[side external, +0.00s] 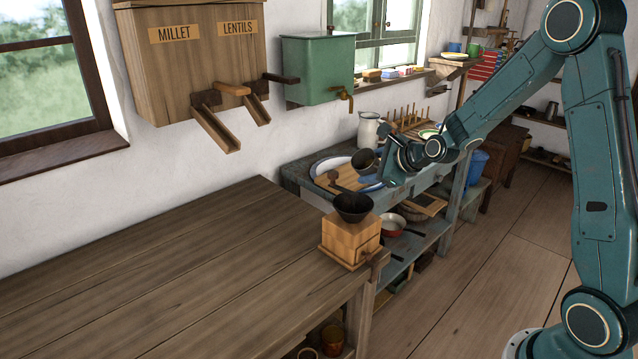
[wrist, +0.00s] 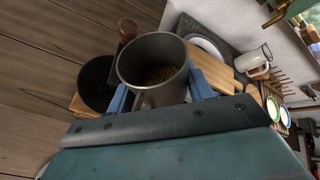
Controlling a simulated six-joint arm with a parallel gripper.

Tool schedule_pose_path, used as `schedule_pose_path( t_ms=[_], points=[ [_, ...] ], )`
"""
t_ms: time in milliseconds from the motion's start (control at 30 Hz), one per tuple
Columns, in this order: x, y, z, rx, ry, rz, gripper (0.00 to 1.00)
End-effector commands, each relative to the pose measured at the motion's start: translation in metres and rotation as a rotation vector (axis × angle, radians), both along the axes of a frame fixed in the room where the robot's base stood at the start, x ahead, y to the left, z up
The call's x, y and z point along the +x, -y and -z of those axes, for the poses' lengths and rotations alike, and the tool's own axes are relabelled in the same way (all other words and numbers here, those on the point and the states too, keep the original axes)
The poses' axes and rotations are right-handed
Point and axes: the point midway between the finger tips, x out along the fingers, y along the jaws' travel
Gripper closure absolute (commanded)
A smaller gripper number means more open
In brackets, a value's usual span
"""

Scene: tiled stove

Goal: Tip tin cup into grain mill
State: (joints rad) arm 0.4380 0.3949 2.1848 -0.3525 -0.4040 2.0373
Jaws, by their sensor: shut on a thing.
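The tin cup (wrist: 152,62) is a dark grey metal mug with some grainy brown contents at its bottom in the wrist view. My gripper (wrist: 160,98) is shut on it, a blue finger on each side. In the side view the cup (side external: 364,161) is held tilted at my gripper (side external: 381,167), above and behind the grain mill. The grain mill (side external: 350,240) is a wooden box with a dark open hopper (side external: 353,207) on the bench's right end. In the wrist view the hopper (wrist: 96,84) shows left of the cup, apart from it and partly hidden by it.
The wooden bench (side external: 180,270) is otherwise clear. A millet and lentils dispenser (side external: 195,60) and a green tank (side external: 318,68) hang on the wall. Behind the mill are a sink counter with a cutting board (side external: 345,180), a white jug (side external: 369,130) and a dish rack (side external: 408,120).

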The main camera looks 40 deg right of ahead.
Motion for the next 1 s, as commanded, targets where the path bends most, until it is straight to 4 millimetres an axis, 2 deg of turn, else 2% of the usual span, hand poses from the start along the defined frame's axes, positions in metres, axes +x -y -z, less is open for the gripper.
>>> schedule_pose_path(
  t_ms=[600,1000],
  points=[
    [0.0003,-0.0003,-0.0003,-0.008,0.0,-0.001,0.72],
    [0.0004,-0.0003,-0.0005,-0.146,-0.013,-0.001,0.72]
  ],
)
